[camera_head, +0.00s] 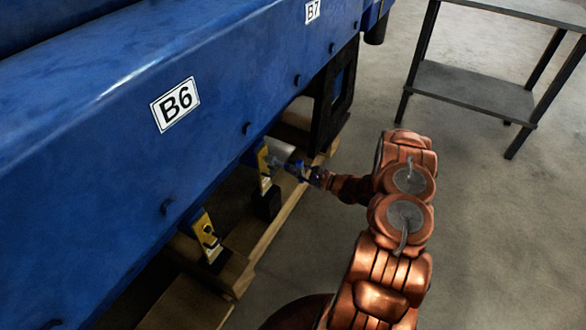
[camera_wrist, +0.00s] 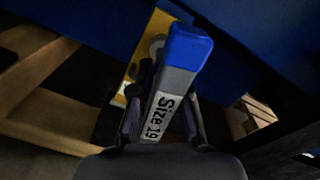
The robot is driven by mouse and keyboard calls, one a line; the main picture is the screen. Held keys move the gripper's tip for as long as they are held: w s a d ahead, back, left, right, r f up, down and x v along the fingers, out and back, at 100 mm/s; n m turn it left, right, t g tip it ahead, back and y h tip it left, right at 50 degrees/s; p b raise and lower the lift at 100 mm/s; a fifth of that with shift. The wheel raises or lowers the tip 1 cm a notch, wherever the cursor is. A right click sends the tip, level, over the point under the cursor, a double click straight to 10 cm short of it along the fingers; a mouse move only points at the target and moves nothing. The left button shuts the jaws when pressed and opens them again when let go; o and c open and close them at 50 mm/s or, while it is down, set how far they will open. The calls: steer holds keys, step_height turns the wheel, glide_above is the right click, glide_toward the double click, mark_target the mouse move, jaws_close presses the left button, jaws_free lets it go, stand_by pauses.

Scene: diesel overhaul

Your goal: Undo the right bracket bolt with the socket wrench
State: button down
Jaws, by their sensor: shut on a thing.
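The socket wrench (camera_wrist: 178,85) is grey with a blue head and a "Size 19" label. It fills the middle of the wrist view. My gripper (camera_wrist: 160,128) is shut on its handle. In the head view my gripper (camera_head: 318,177) is beside the farther yellow bracket (camera_head: 264,163), under the blue engine's lower edge. The bracket also shows behind the wrench in the wrist view (camera_wrist: 139,72). A round grey part (camera_wrist: 157,46) shows on the bracket beside the blue head. The wrench hides part of the bracket, and I cannot tell whether the socket sits on the bolt.
A second yellow bracket (camera_head: 203,238) stands nearer on the left. The blue engine side (camera_head: 120,130) with labels B6 and B7 overhangs wooden beams (camera_head: 272,228). A dark metal table (camera_head: 475,88) stands at the upper right. The grey floor (camera_head: 490,230) on the right is clear.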

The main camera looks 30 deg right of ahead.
mark_target(303, 172)
steer(key=shift+s, duration=0.1)
stand_by(0.4)
steer(key=shift+v, duration=1.7)
steer(key=shift+s, duration=0.1)
steer(key=b+v, duration=0.1)
steer(key=v, duration=0.4)
steer(key=shift+s, duration=0.2)
steer(key=shift+s+d, duration=0.15)
steer(key=shift+s, duration=0.05)
